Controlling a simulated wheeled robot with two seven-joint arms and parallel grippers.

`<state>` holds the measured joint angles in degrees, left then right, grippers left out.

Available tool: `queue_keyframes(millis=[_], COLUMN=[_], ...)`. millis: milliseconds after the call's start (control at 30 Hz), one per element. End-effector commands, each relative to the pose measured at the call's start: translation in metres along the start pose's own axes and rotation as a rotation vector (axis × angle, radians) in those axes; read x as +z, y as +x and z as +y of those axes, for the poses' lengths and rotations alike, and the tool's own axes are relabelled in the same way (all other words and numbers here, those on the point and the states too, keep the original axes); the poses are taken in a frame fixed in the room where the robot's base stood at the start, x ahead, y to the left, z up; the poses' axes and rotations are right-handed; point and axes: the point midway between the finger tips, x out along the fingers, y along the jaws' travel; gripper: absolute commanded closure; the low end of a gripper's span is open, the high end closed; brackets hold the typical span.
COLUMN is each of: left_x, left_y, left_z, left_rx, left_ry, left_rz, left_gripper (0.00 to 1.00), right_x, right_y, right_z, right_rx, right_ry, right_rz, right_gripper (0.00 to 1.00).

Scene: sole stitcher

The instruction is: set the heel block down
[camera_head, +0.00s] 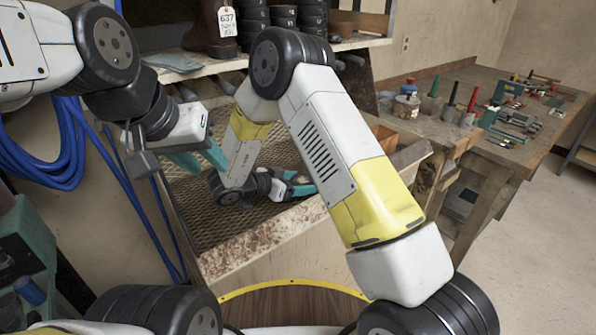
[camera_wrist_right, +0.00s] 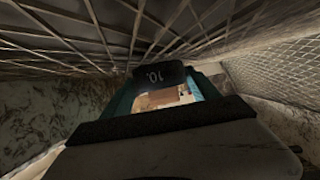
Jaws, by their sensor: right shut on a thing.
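My right gripper (camera_head: 297,184) is low over the mesh surface of the bench, its teal fingers pointing right. In the right wrist view, the right gripper (camera_wrist_right: 165,90) is shut on a small dark block with pale markings, which I take to be the heel block (camera_wrist_right: 160,74). The block is at the fingertips, with mesh close around it. I cannot tell whether it touches a surface. In the head view the block is too small to make out clearly. My left gripper (camera_head: 200,157) is open and looks empty, above the mesh at the left.
The mesh-bottomed bench (camera_head: 262,243) has a worn wooden front rim. A shelf (camera_head: 215,67) behind holds a tagged brown boot (camera_head: 205,28) and dark stacked rolls. A tool bench (camera_head: 480,150) stands at the right. Blue hoses (camera_head: 70,150) hang at the left.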

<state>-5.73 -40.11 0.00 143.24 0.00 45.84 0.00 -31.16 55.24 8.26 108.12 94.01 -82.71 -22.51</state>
Motion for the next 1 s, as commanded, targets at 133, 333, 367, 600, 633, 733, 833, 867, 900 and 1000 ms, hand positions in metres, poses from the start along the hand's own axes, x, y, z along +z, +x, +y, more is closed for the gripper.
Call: queue_keyframes(millis=[133,333,367,600,633,733,833,867,900,1000], left_x=[0.0,0.0,0.0,0.0,0.0,0.0,0.0,0.0,0.0,0.0], left_y=[0.0,0.0,0.0,0.0,0.0,0.0,0.0,0.0,0.0,0.0], left_z=[0.0,0.0,0.0,0.0,0.0,0.0,0.0,0.0,0.0,0.0], left_rx=[0.0,0.0,0.0,0.0,0.0,0.0,0.0,0.0,0.0,0.0], left_ry=[0.0,0.0,0.0,0.0,0.0,0.0,0.0,0.0,0.0,0.0], left_rz=[0.0,0.0,0.0,0.0,0.0,0.0,0.0,0.0,0.0,0.0], left_gripper=[0.64,0.64,0.64,0.64,0.64,0.64,0.64,0.64,0.64,0.64], right_x=[0.0,0.003,0.004,0.013,0.014,0.015,0.015,0.015,0.015,0.015], right_y=[0.0,0.002,0.002,0.006,0.006,0.007,0.007,0.007,0.007,0.007], right_z=[0.0,0.0,0.0,0.001,0.001,0.001,0.002,0.002,0.002,0.002], right_rx=[-0.001,-0.001,-0.001,0.0,0.001,0.001,0.001,0.001,0.002,0.002], right_ry=[0.002,0.0,0.0,-0.002,-0.003,-0.002,-0.003,-0.003,-0.003,-0.003], right_rz=[0.001,0.001,0.001,-0.001,-0.001,-0.003,-0.004,-0.005,-0.005,-0.004], right_gripper=[0.79,0.79,0.79,0.79,0.79,0.79,0.11,0.09,0.09,0.09])
